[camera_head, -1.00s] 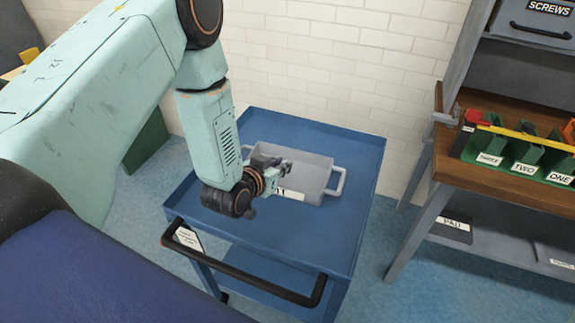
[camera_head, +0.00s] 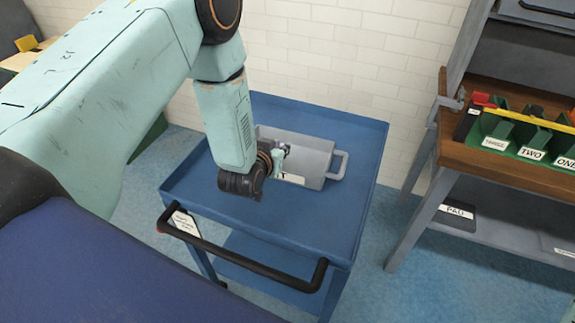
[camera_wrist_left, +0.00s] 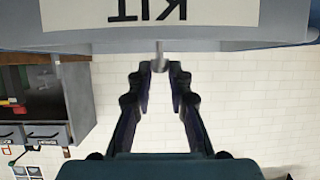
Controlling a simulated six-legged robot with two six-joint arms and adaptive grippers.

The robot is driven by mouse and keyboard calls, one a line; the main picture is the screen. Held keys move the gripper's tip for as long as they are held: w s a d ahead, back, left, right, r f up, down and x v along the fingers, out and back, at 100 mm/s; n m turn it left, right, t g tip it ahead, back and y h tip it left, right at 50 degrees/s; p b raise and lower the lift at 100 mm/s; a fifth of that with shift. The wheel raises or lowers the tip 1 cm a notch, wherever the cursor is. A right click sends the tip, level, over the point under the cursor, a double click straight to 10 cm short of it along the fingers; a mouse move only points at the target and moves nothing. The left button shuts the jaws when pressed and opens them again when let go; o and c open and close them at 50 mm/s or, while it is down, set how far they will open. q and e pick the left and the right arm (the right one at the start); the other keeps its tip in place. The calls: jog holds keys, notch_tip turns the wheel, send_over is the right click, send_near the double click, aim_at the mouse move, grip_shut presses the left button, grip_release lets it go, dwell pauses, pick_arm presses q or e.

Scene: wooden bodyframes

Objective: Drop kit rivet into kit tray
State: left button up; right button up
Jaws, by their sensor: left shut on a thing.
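The kit tray (camera_head: 325,152) is a grey bin with a side handle, standing on the blue cart. Its KIT label shows upside down in the left wrist view (camera_wrist_left: 150,12). My left gripper (camera_head: 282,150) is at the tray, and my arm hides the tray's left part. In the left wrist view, the fingers (camera_wrist_left: 160,72) close on the kit rivet (camera_wrist_left: 159,56), a small grey piece that shows at their tips in front of the tray's wall. The rivet is too small to make out in the head view. My right gripper is not in view.
The blue cart (camera_head: 330,235) has a black push handle (camera_head: 240,260) at its front. A wooden bench (camera_head: 500,165) with green labelled bins (camera_head: 535,138) stands to the right, apart from the cart. A white brick wall (camera_head: 345,60) is behind the cart.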

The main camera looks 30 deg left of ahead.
pick_arm(q)
jog(key=shift+f, duration=0.35)
jog(key=shift+d, duration=0.1)
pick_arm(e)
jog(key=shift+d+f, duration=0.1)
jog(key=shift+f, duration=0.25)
pick_arm(q)
jog(key=o, duration=0.7)
jog(key=shift+o, duration=1)
jog(key=v, duration=1.2)
